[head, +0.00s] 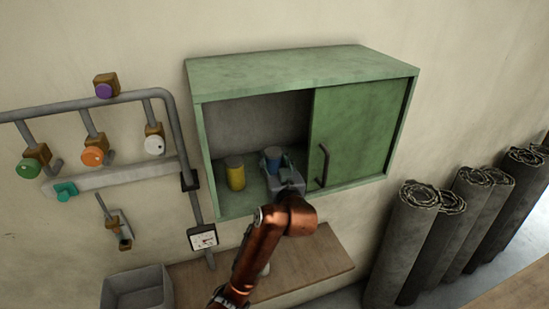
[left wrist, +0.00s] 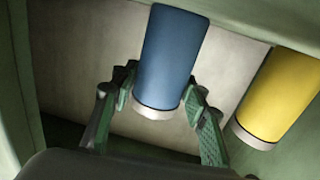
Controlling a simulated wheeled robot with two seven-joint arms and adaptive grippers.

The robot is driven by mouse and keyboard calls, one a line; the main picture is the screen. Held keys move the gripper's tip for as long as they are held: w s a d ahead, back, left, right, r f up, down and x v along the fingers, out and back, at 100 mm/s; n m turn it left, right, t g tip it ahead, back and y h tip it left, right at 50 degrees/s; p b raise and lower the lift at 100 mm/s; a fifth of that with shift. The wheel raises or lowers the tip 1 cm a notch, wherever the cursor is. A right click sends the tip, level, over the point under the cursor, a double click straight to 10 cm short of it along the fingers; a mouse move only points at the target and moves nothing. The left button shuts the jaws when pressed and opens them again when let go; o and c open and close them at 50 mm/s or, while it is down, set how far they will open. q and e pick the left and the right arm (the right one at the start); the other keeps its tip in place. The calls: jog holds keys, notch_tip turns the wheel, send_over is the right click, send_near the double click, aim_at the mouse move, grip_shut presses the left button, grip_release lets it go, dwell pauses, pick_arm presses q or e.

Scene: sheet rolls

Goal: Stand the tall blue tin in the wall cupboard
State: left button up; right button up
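The blue tin (head: 272,157) is inside the left, open half of the green wall cupboard (head: 255,78), to the right of a yellow tin (head: 236,177). My left gripper (head: 279,169) reaches in from the front. In the left wrist view the blue tin (left wrist: 170,60) shows a pale rim at its lower end in the picture. The two fingers (left wrist: 162,95) sit close on either side of it, appearing shut on it at the fingertips. Its contact with the cupboard floor is not clearly visible. My right gripper is not in view.
A green sliding door (head: 362,125) with a dark handle covers the cupboard's right half. The yellow tin (left wrist: 280,100) stands close beside the blue one. Pipes with coloured knobs (head: 95,155) are on the wall at left; several dark rolls (head: 405,240) stand at right.

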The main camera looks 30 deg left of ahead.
aim_at(275, 163)
pick_arm(q)
jog(key=o, duration=0.3)
jog(key=shift+s+r, duration=0.15)
jog(key=shift+s, duration=0.2)
jog(key=shift+w, duration=0.25)
jog(key=shift+d, duration=0.1)
jog(key=b+v, duration=0.2)
jog(key=v, duration=0.4)
jog(key=b+v, duration=0.1)
jog(key=v, duration=0.5)
jog(key=shift+b, duration=0.3)
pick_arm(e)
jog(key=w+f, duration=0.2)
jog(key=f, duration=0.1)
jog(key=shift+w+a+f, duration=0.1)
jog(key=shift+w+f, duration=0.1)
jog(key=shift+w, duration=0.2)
pick_arm(q)
jog(key=shift+c, duration=0.3)
